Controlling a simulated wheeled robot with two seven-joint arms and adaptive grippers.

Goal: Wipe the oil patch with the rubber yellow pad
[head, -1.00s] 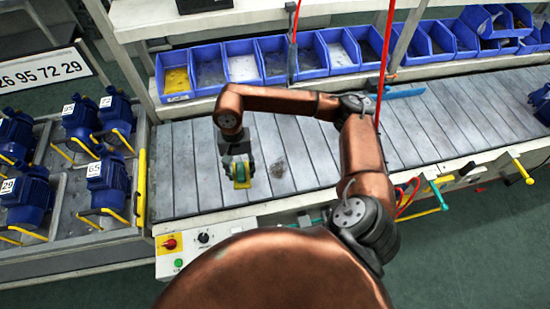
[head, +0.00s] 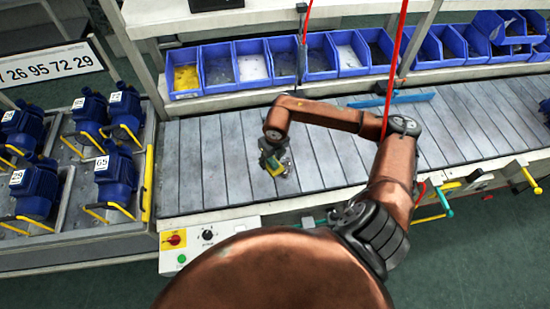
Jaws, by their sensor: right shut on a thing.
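My right gripper (head: 271,158) is over the slatted conveyor, reached by the copper-coloured arm. It is shut on the yellow pad (head: 273,164), which has a green part. The oil patch (head: 288,168) is a dark smudge on the grey slats. The pad is at the left side of the patch and the gripper and pad hide part of it. I cannot tell whether the pad touches the slats. My left gripper is not in view.
Blue bins (head: 252,63) stand in a row behind the conveyor (head: 196,170). A blue bar (head: 392,98) lies towards the back. Blue motors (head: 115,170) sit on a rack at the left. A control panel (head: 205,240) is at the front edge. Red cables hang down.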

